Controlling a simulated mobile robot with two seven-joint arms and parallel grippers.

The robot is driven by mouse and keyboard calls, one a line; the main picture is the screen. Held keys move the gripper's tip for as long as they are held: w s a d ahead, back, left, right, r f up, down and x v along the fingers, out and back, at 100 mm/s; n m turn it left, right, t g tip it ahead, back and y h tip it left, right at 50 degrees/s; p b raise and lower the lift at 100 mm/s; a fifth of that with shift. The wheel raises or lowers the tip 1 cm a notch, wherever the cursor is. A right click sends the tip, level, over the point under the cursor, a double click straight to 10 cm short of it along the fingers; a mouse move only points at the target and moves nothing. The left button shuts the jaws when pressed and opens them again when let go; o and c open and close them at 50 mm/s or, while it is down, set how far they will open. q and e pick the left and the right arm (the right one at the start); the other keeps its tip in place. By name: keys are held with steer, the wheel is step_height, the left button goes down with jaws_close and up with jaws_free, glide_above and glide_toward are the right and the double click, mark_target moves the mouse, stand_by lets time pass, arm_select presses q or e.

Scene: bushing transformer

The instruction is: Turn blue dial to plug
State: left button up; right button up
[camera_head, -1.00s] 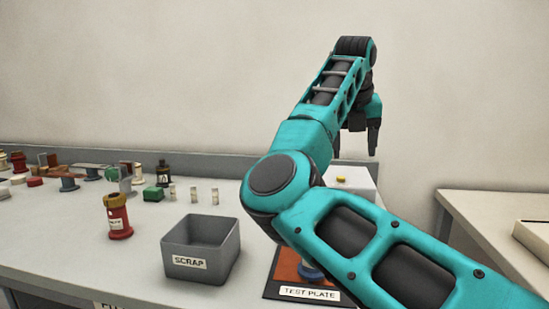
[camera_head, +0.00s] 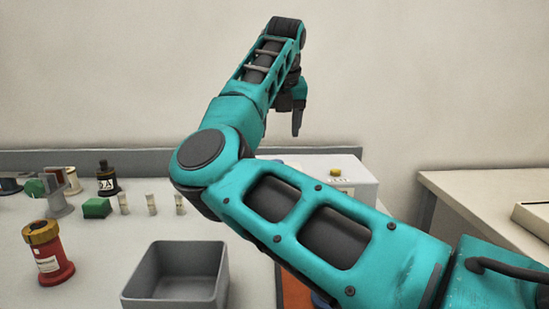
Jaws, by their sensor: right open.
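No dial clearly shows. My right gripper (camera_head: 297,122) is open, fingers pointing down, raised in front of the wall and above the box in the picture. I see nothing between its fingers. My left gripper is out of view.
A grey open bin (camera_head: 178,299) stands on the bench at the bottom. A red bushing with a yellow top (camera_head: 48,254) stands at left. A green block (camera_head: 97,207), a dark bottle (camera_head: 107,180) and several small pale cylinders are behind. Another table (camera_head: 490,208) is at right.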

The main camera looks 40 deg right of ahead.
steer(key=x, duration=0.8)
steer(key=shift+f, duration=0.1)
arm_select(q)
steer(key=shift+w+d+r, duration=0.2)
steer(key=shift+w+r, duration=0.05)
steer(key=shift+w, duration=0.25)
arm_select(e)
steer(key=shift+w+d+f, duration=0.15)
steer(key=shift+w+f, duration=0.1)
steer(key=shift+f, duration=0.3)
steer(key=shift+c, duration=0.3)
steer(key=c, duration=1)
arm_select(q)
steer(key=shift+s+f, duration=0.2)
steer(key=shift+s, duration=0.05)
